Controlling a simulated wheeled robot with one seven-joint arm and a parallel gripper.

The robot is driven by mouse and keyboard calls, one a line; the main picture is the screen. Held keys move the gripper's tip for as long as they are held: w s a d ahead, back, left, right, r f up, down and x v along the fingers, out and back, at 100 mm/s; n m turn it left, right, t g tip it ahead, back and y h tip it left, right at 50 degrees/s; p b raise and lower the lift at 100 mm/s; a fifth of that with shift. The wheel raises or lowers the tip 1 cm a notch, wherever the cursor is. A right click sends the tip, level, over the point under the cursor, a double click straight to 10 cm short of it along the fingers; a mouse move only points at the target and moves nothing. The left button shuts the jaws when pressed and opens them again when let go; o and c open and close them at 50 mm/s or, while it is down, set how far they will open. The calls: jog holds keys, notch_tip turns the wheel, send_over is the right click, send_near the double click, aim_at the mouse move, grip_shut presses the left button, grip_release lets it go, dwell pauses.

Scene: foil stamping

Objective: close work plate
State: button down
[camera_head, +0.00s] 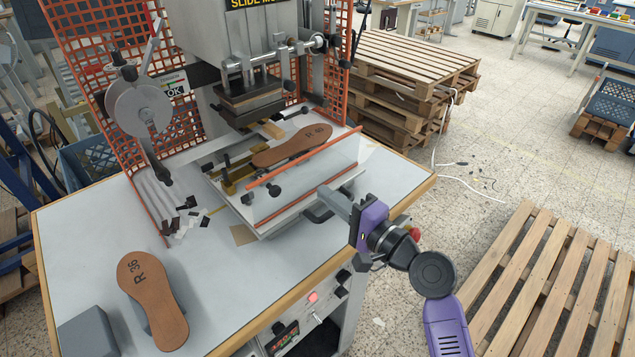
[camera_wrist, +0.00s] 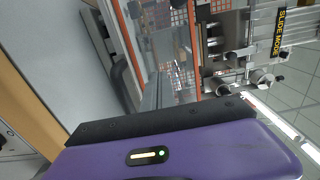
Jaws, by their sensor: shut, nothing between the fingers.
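The work plate (camera_head: 238,205) is a pale sliding plate that sticks out in front of the stamping press head (camera_head: 250,100). A brown shoe sole (camera_head: 290,146) lies on it behind a clear guard with orange edges (camera_head: 305,160). A dark handle (camera_head: 318,214) is at the plate's front and also shows in the wrist view (camera_wrist: 122,82). My gripper (camera_head: 328,198) is shut and empty, with its grey fingers close to the handle and the guard's lower right side. I cannot tell whether they touch. The wrist view is partly blocked by my purple gripper body.
A second sole (camera_head: 150,300) rests on a grey stand at the table's front left. An orange mesh guard (camera_head: 90,60) encloses the press. Wooden pallets are stacked behind the table (camera_head: 410,70), and another lies at the right (camera_head: 550,290). Floor between them is mostly open.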

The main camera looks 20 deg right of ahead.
aim_at(308, 181)
jog(key=shift+p+x, duration=0.35)
jog(key=shift+x, duration=1.4)
jog(key=b+x, duration=0.1)
jog(key=x, duration=0.6)
jog(key=shift+w, duration=0.3)
jog(key=shift+w+a, duration=0.15)
jog(key=shift+w, duration=0.1)
jog(key=shift+r, duration=0.2)
jog(key=shift+a, duration=0.1)
